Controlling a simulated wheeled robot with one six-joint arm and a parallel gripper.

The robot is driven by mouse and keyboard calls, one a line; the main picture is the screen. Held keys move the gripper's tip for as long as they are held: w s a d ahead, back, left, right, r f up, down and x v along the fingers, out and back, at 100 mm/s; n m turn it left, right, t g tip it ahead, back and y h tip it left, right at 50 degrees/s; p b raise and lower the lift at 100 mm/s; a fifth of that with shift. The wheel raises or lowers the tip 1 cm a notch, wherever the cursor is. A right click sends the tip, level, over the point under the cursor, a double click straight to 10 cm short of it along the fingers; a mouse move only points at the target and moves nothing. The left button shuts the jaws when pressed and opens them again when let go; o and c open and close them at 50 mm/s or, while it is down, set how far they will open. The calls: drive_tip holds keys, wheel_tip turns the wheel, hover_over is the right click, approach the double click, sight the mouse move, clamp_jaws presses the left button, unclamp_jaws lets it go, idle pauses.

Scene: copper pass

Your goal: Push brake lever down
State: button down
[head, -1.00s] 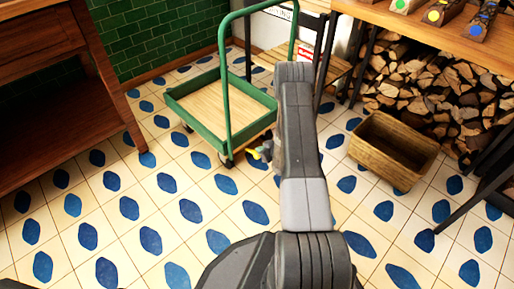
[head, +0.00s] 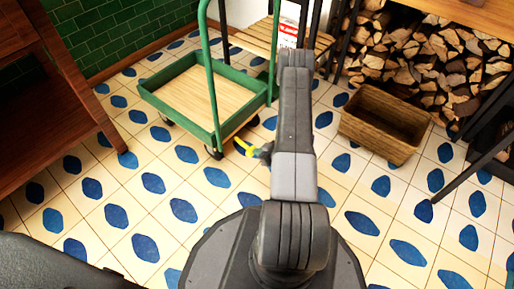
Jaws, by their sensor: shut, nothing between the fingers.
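The brake lever (head: 242,147) is a small yellow piece at the near right corner of a green cart (head: 178,117), low by its wheel. It sticks out to the right of the cart frame. My gripper (head: 262,152) is shut and shows as a small dark grey shape just right of the lever. It is partly hidden behind my arm. It looks very close to the lever, but I cannot tell whether they touch. The lever's exact tilt is too small to make out.
A wooden crate (head: 385,122) stands on the tiled floor to the right, before stacked firewood (head: 430,60). A slatted wooden bench (head: 262,42) stands behind the cart. A dark wooden shelf unit (head: 45,130) is at the left. The tiled floor in front is clear.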

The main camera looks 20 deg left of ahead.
drive_tip(key=shift+f, duration=0.65)
drive_tip(key=shift+s+f, duration=0.1)
